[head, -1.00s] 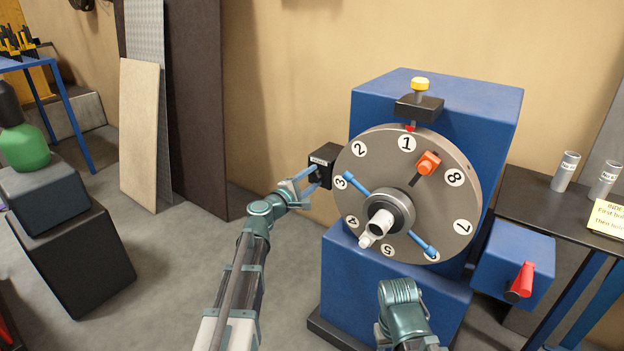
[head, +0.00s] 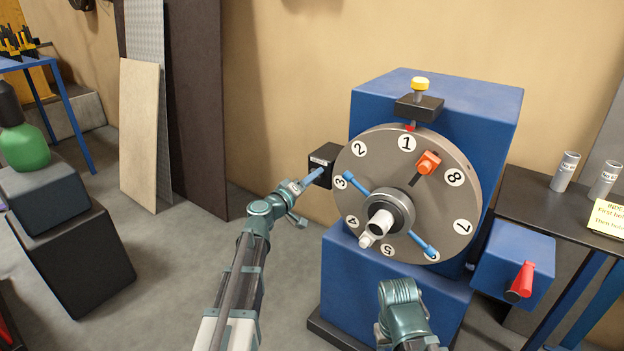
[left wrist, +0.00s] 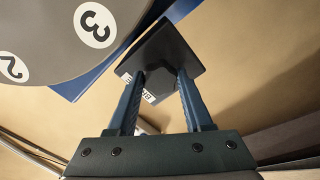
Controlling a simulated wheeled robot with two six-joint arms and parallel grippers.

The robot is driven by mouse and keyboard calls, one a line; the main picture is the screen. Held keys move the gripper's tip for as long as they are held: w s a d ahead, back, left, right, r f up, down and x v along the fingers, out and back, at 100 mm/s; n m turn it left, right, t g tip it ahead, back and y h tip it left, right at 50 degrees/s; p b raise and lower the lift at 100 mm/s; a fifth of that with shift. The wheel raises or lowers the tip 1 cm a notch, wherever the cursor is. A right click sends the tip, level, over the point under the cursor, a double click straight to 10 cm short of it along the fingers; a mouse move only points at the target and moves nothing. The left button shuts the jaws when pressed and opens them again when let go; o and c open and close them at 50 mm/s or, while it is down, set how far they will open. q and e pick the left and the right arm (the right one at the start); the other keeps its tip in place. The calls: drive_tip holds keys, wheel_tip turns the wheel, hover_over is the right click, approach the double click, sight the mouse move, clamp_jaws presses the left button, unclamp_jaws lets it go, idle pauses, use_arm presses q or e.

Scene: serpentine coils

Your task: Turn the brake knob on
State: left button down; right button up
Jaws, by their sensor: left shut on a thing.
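The brake box (head: 325,158) is a small black box with a white label, at the left side of the big grey numbered dial (head: 455,215). It also shows in the left wrist view (left wrist: 178,50), where the label is partly covered by a finger. My left gripper (head: 313,177) is at the front of this box. In the left wrist view its two blue fingers (left wrist: 160,82) stand apart on either side of a dark knob (left wrist: 158,78) and grip it. The knob is hidden in the head view. My right arm shows at the bottom, but its gripper cannot be made out.
The dial carries an orange block (head: 428,162), a blue bar (head: 356,184) and a central hub. It is mounted on a blue housing (head: 480,115). A blue box with a red lever (head: 521,282) is at right, beside a dark table with grey cylinders (head: 565,171).

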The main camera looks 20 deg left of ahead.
use_arm(q)
drive_tip(key=m, duration=1.3)
drive_tip(key=shift+s+f+m, duration=0.1)
drive_tip(key=shift+m, duration=0.2)
idle(0.3)
drive_tip(key=shift+c, duration=1.5)
unclamp_jaws()
drive_tip(key=v, duration=1.3)
drive_tip(key=shift+s, duration=0.35)
